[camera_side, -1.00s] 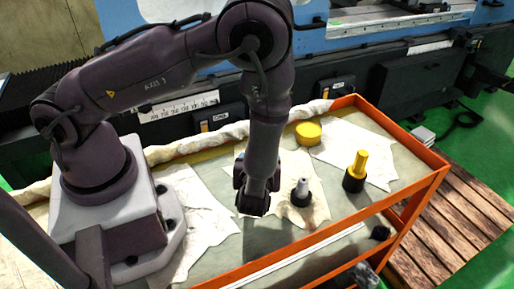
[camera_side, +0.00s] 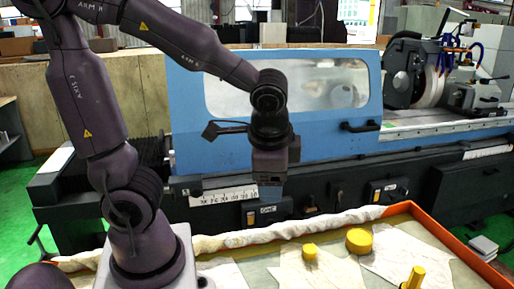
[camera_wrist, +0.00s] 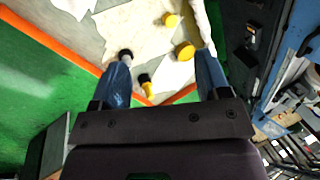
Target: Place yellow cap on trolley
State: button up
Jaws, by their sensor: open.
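Two yellow caps lie on the trolley (camera_side: 456,251): a wide round one (camera_side: 359,240) and a smaller one (camera_side: 309,251) to its left. The task's wording does not tell which is meant. In the wrist view, the wide cap (camera_wrist: 185,51) and small cap (camera_wrist: 170,19) lie beyond my fingers, apart from them. My gripper (camera_side: 270,190) hangs above and behind the trolley's far edge in the side view. In the wrist view, its two blue fingers (camera_wrist: 163,58) are apart with nothing held between them.
A yellow-topped piece with a black base (camera_wrist: 146,83) and a grey-tipped piece (camera_wrist: 125,56) stand on the trolley. Pale cloths (camera_wrist: 135,28) cover parts of its top. The blue grinder (camera_side: 190,110) stands behind, with a rolled cloth (camera_side: 290,232) along the trolley's far edge.

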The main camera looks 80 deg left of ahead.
jog(key=s+d+r+n+t+h, duration=0.2)
jog(key=s+r+n+t+h, duration=0.1)
jog(key=r, duration=0.3)
jog(key=shift+d+r+n+t, duration=0.2)
jog(key=shift+r+n+t, duration=0.15)
jog(key=shift+t, duration=0.25)
